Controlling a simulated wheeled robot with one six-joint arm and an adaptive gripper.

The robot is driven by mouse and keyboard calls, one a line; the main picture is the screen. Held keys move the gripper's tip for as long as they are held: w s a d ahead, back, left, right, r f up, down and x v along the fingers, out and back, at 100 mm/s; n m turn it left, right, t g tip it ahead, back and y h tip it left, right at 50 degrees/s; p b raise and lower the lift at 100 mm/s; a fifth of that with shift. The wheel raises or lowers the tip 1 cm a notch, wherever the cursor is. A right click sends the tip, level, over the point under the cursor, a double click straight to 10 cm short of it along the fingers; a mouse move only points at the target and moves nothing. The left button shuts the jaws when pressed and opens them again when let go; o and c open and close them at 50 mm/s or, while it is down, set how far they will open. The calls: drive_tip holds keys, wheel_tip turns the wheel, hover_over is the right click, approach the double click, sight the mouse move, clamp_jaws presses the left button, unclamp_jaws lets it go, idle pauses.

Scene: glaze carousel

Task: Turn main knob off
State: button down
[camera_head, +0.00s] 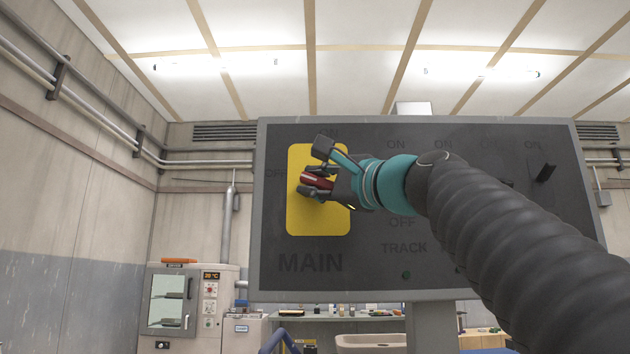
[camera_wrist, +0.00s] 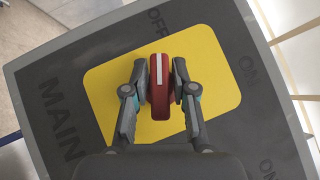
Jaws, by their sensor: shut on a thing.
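The red main knob (camera_head: 317,182) sits on the yellow plate (camera_head: 318,222) above the word MAIN. It also shows in the wrist view (camera_wrist: 160,105), with a white line on it. The knob lies roughly level in the head view. Its white-line end points toward the OFF label at the plate's left. The ON label is above the plate. My gripper (camera_head: 312,182) is shut on the knob, one finger on each flat side, as the wrist view (camera_wrist: 160,80) shows. My gripper hides part of the knob in the head view.
The dark panel (camera_head: 285,280) carries more ON and OFF labels and a black switch (camera_head: 544,173) at right. My arm covers much of its right half. A kiln-like cabinet (camera_head: 172,300) stands at lower left. A shelf with small items is behind, below the panel.

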drive_tip(key=shift+f+n+g+h, duration=0.1)
drive_tip(key=shift+n+g+h, duration=0.5)
drive_tip(key=shift+n+g, duration=0.65)
drive_tip(key=shift+n, duration=0.55)
drive_tip(key=c, duration=1.1)
unclamp_jaws()
drive_tip(key=v, duration=1.2)
drive_tip(key=shift+r, duration=0.2)
